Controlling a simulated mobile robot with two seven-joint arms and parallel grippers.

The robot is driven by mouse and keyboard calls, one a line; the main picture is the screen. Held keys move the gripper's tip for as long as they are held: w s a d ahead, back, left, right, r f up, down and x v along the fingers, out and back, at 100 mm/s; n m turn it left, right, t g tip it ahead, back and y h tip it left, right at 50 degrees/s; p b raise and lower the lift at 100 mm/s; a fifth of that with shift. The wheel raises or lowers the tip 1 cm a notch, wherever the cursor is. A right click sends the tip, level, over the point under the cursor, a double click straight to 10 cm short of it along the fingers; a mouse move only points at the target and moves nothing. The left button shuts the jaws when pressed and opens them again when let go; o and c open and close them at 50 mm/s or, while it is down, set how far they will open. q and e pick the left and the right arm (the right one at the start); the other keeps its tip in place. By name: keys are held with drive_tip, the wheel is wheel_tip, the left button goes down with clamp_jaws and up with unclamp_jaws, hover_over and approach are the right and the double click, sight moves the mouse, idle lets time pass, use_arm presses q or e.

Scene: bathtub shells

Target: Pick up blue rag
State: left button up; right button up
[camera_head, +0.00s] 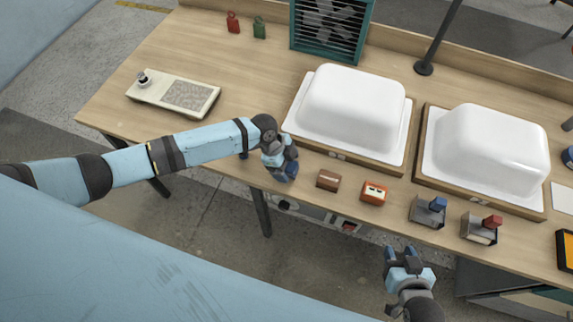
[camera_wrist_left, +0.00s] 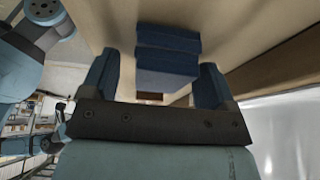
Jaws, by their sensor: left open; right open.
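The blue rag (camera_wrist_left: 168,72) shows in the left wrist view as a dark blue, folded, block-like stack on the wooden tabletop. It lies ahead of and between the two fingers of my left gripper (camera_wrist_left: 157,66), with gaps at both sides. My left gripper (camera_head: 283,172) is open and at the table's front edge in the head view. There the arm and gripper hide most of the rag's area; only a small dark blue patch shows beside the wrist. My right gripper (camera_head: 399,251) is open and empty, in front of the table edge.
Two white tub shells (camera_head: 352,108) (camera_head: 490,147) stand on wooden-edged bases behind the grippers. A brown block (camera_head: 328,180), an orange-red block (camera_head: 374,193) and grey holders with blue (camera_head: 427,212) and red (camera_head: 479,229) tops line the front edge. The tabletop left of centre is mostly clear.

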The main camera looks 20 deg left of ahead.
use_arm(q)
drive_tip(key=c, duration=1)
drive_tip(key=shift+r, duration=0.1)
wheel_tip(320, 180, up, 20)
drive_tip(key=shift+f+b, duration=0.1)
drive_tip(key=shift+b, duration=0.7)
